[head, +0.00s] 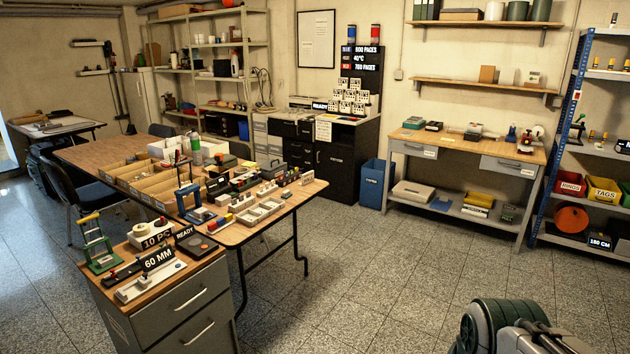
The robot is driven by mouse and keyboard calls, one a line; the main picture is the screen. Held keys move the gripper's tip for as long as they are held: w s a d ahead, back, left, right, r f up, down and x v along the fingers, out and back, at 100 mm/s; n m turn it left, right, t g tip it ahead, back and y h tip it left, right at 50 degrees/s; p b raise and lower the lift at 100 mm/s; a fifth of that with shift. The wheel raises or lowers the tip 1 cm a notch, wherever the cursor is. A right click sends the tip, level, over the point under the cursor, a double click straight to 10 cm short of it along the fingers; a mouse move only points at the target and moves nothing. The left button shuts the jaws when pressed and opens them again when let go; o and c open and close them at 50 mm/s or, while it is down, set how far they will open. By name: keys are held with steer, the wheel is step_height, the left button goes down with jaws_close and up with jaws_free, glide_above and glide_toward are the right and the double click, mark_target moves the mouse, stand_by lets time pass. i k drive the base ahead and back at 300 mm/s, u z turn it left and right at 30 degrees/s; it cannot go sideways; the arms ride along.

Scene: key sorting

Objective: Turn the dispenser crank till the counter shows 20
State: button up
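A white rounded device (143,233) stands on top of the small grey drawer cabinet at the front left. A black sign on it, the 10 PC display (157,240), reads "10 PC". It may be the dispenser with its counter, but I cannot tell for sure. No crank can be made out clearly at this size. No display reading 20 is legible. A grey and dark green part of my own arm shows at the bottom right, over the floor, far from the cabinet. My gripper's fingers are not in view.
The drawer cabinet (190,300) also holds a "60 MM" sign (160,258), a "READY" sign (185,232) and a green stand (98,245). A long cluttered wooden table (88,155) stands behind. A workbench (500,150) stands at the back right. The middle floor (350,270) is clear.

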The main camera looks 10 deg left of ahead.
mark_target(163, 222)
steer(key=u, duration=0.5)
steer(key=i, duration=1.9)
steer(key=u, duration=1.25)
steer(key=i, duration=1.35)
steer(key=u, duration=0.4)
